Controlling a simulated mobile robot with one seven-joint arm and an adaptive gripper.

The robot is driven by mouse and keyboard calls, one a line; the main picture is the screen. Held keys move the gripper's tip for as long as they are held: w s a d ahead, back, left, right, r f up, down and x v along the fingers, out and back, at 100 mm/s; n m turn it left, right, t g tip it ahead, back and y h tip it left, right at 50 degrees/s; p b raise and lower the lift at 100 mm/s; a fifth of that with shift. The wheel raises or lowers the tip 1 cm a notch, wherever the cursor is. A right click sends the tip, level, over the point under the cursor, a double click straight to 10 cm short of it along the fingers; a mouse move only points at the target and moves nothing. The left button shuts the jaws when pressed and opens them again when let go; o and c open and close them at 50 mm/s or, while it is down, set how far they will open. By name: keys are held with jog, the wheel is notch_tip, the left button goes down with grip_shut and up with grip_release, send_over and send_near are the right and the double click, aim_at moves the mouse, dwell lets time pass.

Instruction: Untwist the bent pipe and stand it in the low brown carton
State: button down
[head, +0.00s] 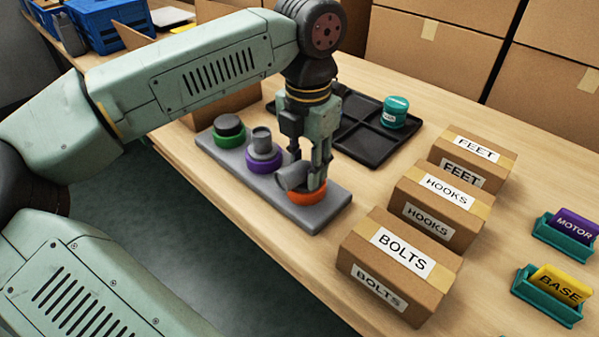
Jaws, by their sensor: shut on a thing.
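The bent pipe (292,178) is a grey elbow at the orange collar (307,196), on the near right end of a grey base block (335,202). Its open end points left. My gripper (317,183) points down over the orange collar, with its fingers shut on the bent pipe. The fingers hide part of the pipe, and I cannot tell whether it still sits fully in the collar. A low brown carton (243,101) stands behind the block, largely hidden by my arm.
The block also bears a dark cap (229,125) on a green collar and a grey straight fitting (262,143) on a purple collar. A black divided tray (365,147) holds a teal jar (395,112). Closed boxes, including the BOLTS box (385,275), stand to the right.

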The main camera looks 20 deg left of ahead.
jog(key=shift+s+f, duration=0.3)
jog(key=shift+f, duration=0.3)
jog(key=shift+n+b, duration=0.4)
jog(key=shift+n, duration=0.2)
jog(key=shift+w+r+p, duration=0.2)
jog(key=shift+r+p, duration=0.75)
jog(key=shift+r, duration=0.35)
jog(key=shift+r+p, duration=1.65)
jog(key=shift+r, duration=0.85)
